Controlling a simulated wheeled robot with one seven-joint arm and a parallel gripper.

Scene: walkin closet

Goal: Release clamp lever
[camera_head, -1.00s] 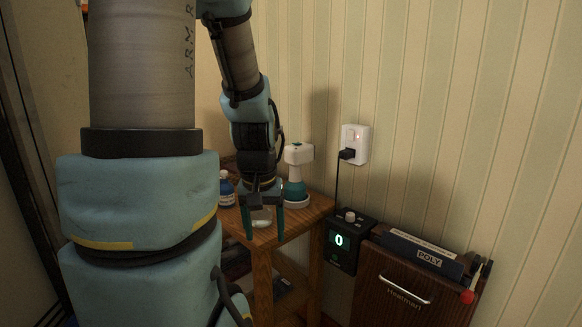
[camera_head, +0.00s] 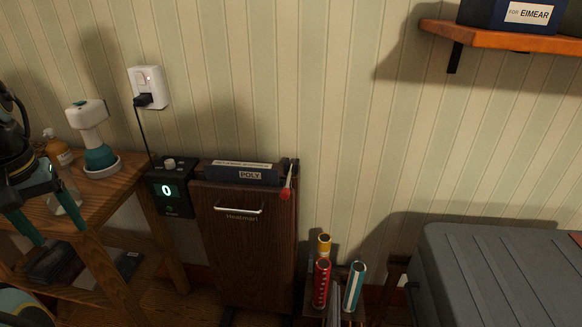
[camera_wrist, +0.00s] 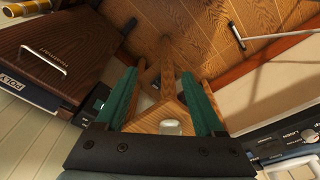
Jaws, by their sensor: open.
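A dark wooden Heatmart press (camera_head: 240,235) stands against the wall in the head view, with a metal bar handle (camera_head: 238,210) on its front. A lever with a red end (camera_head: 286,192) sits at its top right corner and appears to be the clamp lever. It hangs angled downward. My gripper (camera_head: 62,238) is at the far left, over the small wooden table's front edge, well away from the lever. Its teal fingers (camera_wrist: 158,75) are apart and empty in the wrist view. The press (camera_wrist: 50,50) shows at upper left there; the lever is not discernible.
A black control box (camera_head: 170,190) reads 0 beside the press. Coloured tubes (camera_head: 322,283) stand right of it, then a grey case (camera_head: 490,270). A shelf (camera_head: 500,37) juts out at upper right.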

